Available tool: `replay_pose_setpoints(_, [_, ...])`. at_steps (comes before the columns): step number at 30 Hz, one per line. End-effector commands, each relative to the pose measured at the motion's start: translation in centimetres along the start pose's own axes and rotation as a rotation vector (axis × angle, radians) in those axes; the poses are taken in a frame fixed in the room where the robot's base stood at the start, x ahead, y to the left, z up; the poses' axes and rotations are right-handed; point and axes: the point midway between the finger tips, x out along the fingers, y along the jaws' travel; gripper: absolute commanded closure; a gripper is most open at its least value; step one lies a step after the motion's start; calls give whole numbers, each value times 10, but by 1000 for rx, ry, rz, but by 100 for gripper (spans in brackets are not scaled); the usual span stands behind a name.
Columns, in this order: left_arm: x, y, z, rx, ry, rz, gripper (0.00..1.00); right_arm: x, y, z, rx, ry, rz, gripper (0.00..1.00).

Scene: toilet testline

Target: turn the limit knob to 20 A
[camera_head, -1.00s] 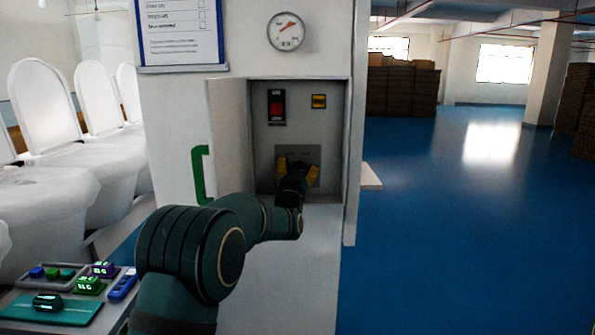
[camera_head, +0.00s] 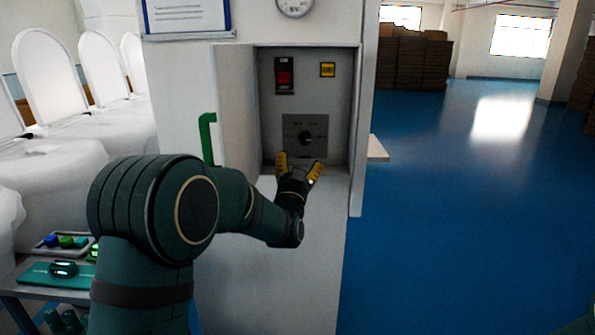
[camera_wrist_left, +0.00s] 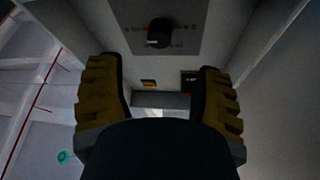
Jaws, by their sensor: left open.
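The limit knob (camera_head: 305,137) is a small black round knob on a grey plate (camera_head: 319,124) low on the back wall of the open cabinet. It also shows at the top of the left wrist view (camera_wrist_left: 160,32). The plate's markings are too small to read, and I cannot tell the knob's setting. My left gripper (camera_head: 299,164), with yellow finger pads, is open and empty at the front of the cabinet, below and apart from the knob. Its spread fingers also show in the left wrist view (camera_wrist_left: 165,90). My right gripper is not in view.
A red switch (camera_head: 284,76) and a small yellow part (camera_head: 327,69) sit above the knob. The cabinet door with a green handle (camera_head: 208,138) stands open at the left. A table with small parts (camera_head: 50,290) is lower left. Blue floor is clear at the right.

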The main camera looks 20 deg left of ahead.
Motion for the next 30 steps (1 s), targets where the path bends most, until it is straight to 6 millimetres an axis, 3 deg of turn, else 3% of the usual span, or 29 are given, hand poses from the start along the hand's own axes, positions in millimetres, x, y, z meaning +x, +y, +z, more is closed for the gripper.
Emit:
replay_pose_setpoints(7, [-23, 0, -1, -1, 1, 0, 34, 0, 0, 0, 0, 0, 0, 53])
replay_pose_setpoints(23, [-26, 1, 3, -2, -8, 4, 34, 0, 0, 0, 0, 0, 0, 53])
replay_pose_setpoints(26, [-34, 10, 22, -16, -63, 31, 34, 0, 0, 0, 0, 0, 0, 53])
replay_pose_setpoints(30, [-67, 36, 83, -71, -249, 116, 34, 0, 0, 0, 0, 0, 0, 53])
